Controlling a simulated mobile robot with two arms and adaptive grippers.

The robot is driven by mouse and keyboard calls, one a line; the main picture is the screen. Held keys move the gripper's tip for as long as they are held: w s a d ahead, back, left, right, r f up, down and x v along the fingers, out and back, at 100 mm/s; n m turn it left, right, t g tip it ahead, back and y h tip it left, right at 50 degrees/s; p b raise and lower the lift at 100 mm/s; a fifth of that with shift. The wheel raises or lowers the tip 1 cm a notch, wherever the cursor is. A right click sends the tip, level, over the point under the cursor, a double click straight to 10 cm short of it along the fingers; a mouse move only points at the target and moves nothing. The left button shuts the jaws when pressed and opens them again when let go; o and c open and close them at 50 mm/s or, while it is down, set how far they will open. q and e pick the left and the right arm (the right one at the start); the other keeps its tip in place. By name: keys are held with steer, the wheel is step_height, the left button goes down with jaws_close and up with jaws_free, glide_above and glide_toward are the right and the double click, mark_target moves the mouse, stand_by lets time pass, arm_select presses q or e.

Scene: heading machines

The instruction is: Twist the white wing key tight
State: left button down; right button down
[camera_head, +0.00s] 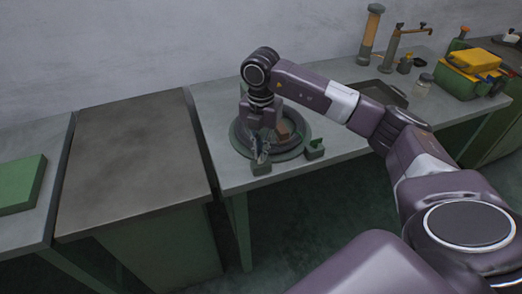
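A round dark fixture (300,146) sits on the grey bench near its front edge. It has a brownish block (283,131) on it and green-grey blocks at its front, one at the front left (261,169) and one at the front right (315,150). My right gripper (261,143) points down over the fixture's left part, just behind the front-left block. A small pale piece shows at its fingertips; I cannot tell whether it is the white wing key. The fingers are too small and overlapped to show whether they are open or shut. My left gripper is not in view.
A dark tray (391,93), a glass jar (423,84), upright tools (371,32) and yellow-green boxes (470,73) stand on the bench to the right. The dark-topped cabinet (135,150) at left is bare. A green box (18,184) lies at the far left.

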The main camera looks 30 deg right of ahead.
steer(key=m, duration=0.5)
steer(key=shift+w+r+p, duration=0.1)
steer(key=shift+p, duration=0.25)
steer(key=shift+d+m+p, duration=0.1)
steer(key=shift+m+p, duration=0.25)
steer(key=shift+m, duration=1.95)
steer(key=c, duration=2.2)
jaws_free()
steer(key=shift+o, duration=0.2)
step_height(320, 180, up, 12)
